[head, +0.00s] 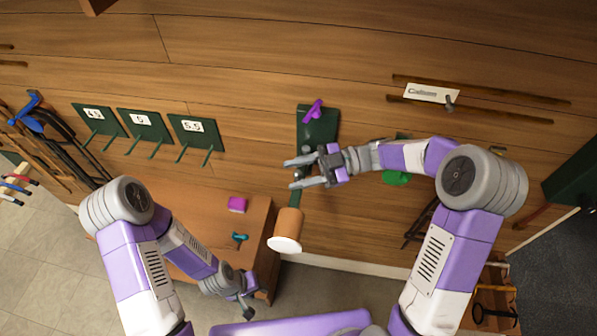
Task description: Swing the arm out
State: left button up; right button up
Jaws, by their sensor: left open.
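A dark green wall plate (320,124) with a purple knob or lever (314,110) is mounted on the wooden wall at the centre. Below it a green bar (296,198) leads to a tan cylinder with a white end face (288,228), which sticks out toward me. My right gripper (288,174) reaches in from the right, just below the plate, with its fingers apart and pointing left. It is above the cylinder; contact with the bar cannot be told. My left gripper (247,306) is low, near the wooden bench, apart from the plate and cylinder.
Several green plates with number labels and prongs (145,128) hang at the left. A wooden bench (262,215) carries a magenta block (237,204) and a teal item (239,238). A white label (433,92) sits on the wall at right. A green object (396,177) is behind my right arm.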

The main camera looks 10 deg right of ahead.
notch_tip(320, 180, up, 10)
jog(key=shift+p, duration=0.4)
dwell(0.6)
